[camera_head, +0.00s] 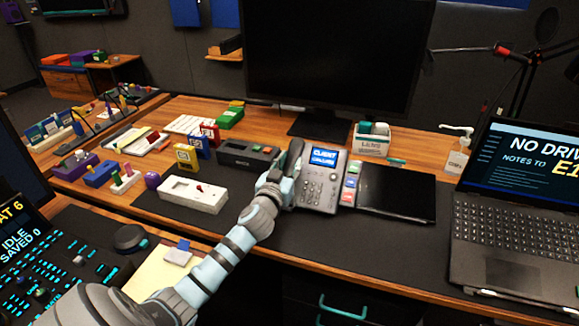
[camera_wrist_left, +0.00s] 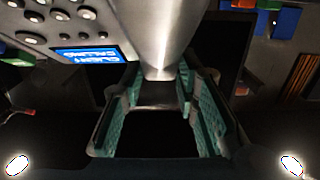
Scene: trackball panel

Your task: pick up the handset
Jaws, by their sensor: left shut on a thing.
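The desk phone (camera_head: 318,188) stands on the dark desk mat, its blue screen reading "CLIENT CALLING". The dark grey handset (camera_head: 295,156) is at the phone's left side, its upper end showing past my left gripper (camera_head: 277,186). My left gripper is shut on the handset and hides its lower part in the head view. In the left wrist view, the grey handset (camera_wrist_left: 172,38) runs down between the teal-padded fingers of my left gripper (camera_wrist_left: 161,110), beside the phone's keypad and screen (camera_wrist_left: 85,55). I cannot tell whether the handset is clear of its cradle. My right gripper is not in view.
A black tablet (camera_head: 397,192) lies right of the phone, and a laptop (camera_head: 520,215) stands farther right. A monitor (camera_head: 335,60) rises behind.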

